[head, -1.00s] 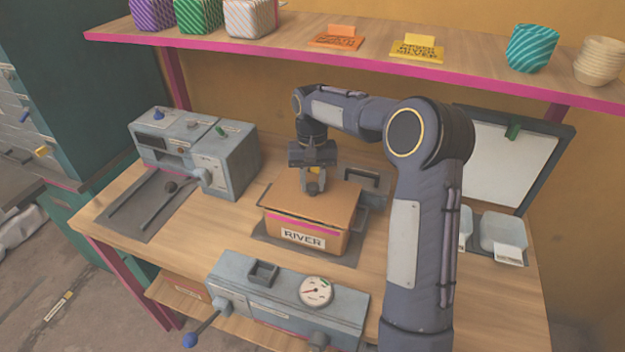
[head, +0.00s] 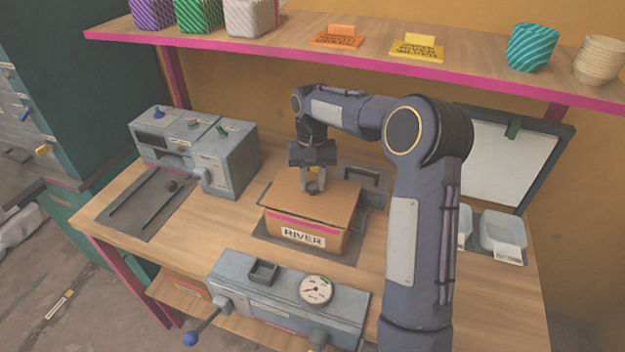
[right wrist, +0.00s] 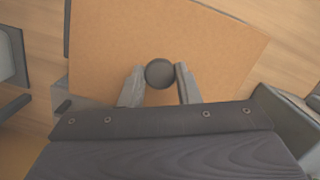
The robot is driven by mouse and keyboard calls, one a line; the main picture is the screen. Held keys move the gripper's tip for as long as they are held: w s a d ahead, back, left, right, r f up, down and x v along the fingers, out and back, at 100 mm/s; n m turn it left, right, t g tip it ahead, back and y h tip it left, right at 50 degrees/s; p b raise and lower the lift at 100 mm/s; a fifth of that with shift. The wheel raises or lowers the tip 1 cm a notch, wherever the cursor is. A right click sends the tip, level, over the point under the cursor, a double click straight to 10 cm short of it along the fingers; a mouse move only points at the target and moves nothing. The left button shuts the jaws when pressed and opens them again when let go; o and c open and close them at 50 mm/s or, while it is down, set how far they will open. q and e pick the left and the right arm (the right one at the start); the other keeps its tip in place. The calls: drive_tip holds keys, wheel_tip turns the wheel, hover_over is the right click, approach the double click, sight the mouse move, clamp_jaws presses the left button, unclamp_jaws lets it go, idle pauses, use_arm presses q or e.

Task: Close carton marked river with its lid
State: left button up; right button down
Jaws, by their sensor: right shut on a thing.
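The carton marked RIVER (head: 303,238) is a brown box with a pink stripe, standing on a dark pad on the bench. Its flat brown lid (head: 330,205) lies over the top of the carton; whether it is fully seated I cannot tell. The lid also fills much of the right wrist view (right wrist: 180,40). My right gripper (head: 312,188) points down over the lid and is shut on its round dark knob (right wrist: 160,73). My left gripper is not in view.
A grey machine with levers (head: 215,160) stands at the back left. A gauge unit (head: 280,290) with a blue-tipped lever is in front. A dark-framed white board (head: 510,150) and clear tubs (head: 502,232) are at the right. A shelf (head: 290,45) runs above.

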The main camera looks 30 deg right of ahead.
drive_tip(key=shift+f, duration=0.4)
drive_tip(key=shift+f, duration=0.1)
idle(0.8)
drive_tip(key=c, duration=0.5)
unclamp_jaws()
drive_tip(key=shift+r+p, duration=3.1)
drive_tip(key=shift+r, duration=0.45)
drive_tip(key=shift+c, duration=0.3)
